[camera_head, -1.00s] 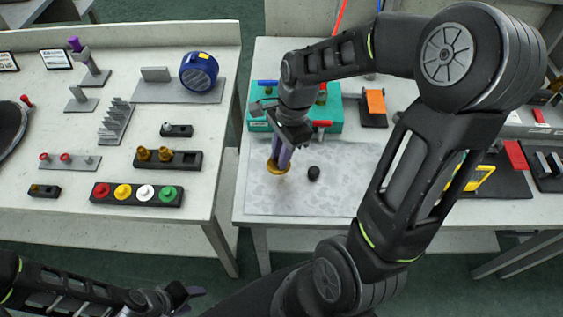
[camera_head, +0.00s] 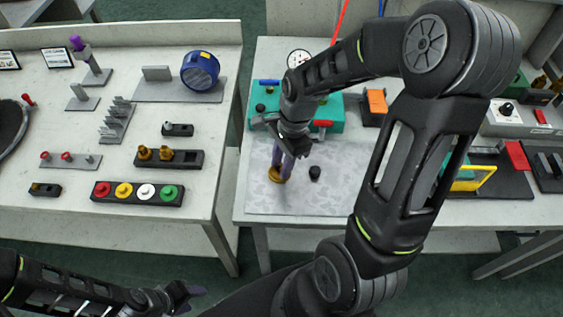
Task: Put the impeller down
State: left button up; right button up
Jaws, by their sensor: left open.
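The impeller (camera_head: 275,175), a small brass-coloured round part, is at the left side of the grey speckled mat (camera_head: 335,200) on the right table. It appears to rest on the mat or just over it; exact contact is hard to tell. My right gripper (camera_head: 281,169) points down from above with its purple-grey fingers at the impeller's top, and looks shut on it. The fingers partly hide the impeller. My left gripper (camera_head: 194,299) is open and empty at the bottom of the view, low in front of the left table.
A small black knob (camera_head: 315,172) stands on the mat just right of the impeller. A teal case (camera_head: 330,111) lies behind, with an orange-topped block (camera_head: 376,102) beside it. The mat's front is clear. The left table (camera_head: 120,225) carries several fixtures.

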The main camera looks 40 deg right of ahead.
jog(key=shift+o, duration=0.9)
jog(key=shift+r, duration=0.1)
jog(key=shift+r, duration=0.2)
notch_tip(320, 180, up, 12)
jog(key=d, duration=0.2)
jog(key=shift+s+d+f, duration=0.15)
jog(key=shift+d+f, duration=0.05)
jog(key=shift+f, duration=0.05)
